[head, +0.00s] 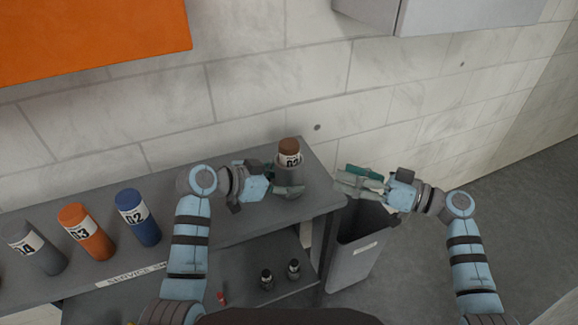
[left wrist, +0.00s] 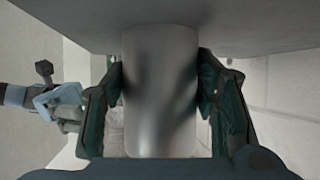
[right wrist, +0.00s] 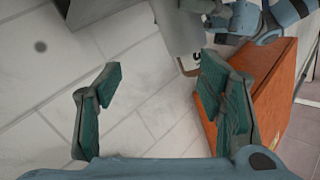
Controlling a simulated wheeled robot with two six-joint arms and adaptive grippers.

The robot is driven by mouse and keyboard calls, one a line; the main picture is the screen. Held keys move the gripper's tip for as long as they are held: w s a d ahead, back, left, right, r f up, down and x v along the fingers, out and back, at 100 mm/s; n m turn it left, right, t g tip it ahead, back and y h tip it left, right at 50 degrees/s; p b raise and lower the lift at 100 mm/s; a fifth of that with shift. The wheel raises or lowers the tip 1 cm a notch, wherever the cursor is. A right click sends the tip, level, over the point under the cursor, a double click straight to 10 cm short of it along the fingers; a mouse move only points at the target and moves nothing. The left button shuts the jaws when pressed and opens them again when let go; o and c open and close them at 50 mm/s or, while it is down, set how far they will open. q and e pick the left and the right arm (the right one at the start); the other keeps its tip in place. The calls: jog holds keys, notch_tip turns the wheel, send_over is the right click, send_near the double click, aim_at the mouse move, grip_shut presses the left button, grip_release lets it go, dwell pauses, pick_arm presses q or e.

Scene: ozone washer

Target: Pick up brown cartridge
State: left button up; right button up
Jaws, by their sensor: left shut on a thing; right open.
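The brown-topped cartridge (head: 289,148), with a white numbered label and a grey lower body, is upright at the right end of the grey shelf top. My left gripper (head: 288,189) is shut around its lower body. In the left wrist view the smooth grey body (left wrist: 160,95) sits between both finger pads (left wrist: 160,110), with its end close to the shelf surface. I cannot tell whether it touches the shelf. My right gripper (head: 358,182) is open and empty, to the right of the cartridge and apart from it. Its spread fingers show in the right wrist view (right wrist: 158,90).
Blue (head: 138,217), orange (head: 87,231) and grey (head: 35,247) cartridges stand to the left on the shelf (head: 185,256). Small dark bottles (head: 267,279) stand on the lower shelf. A grey bin (head: 360,250) stands right of the shelf. An orange cabinet (head: 90,35) hangs on the wall.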

aim_at(289, 143)
jog(key=w+a+r+n, duration=0.1)
jog(key=a+r+n, duration=0.1)
jog(key=a, duration=0.2)
jog(key=a+r+n+g, duration=0.1)
jog(key=a+r, duration=0.1)
jog(key=a, duration=0.2)
jog(key=w+a+r+n+y, duration=0.1)
jog(key=a+r+n, duration=0.1)
jog(key=a, duration=0.3)
jog(key=shift+w+a+n, duration=0.1)
jog(key=shift+w+n, duration=0.2)
jog(key=shift+w, duration=0.05)
jog(key=shift+w+a, duration=0.2)
jog(key=shift+a, duration=0.25)
jog(key=shift+d, duration=0.1)
grip_shut()
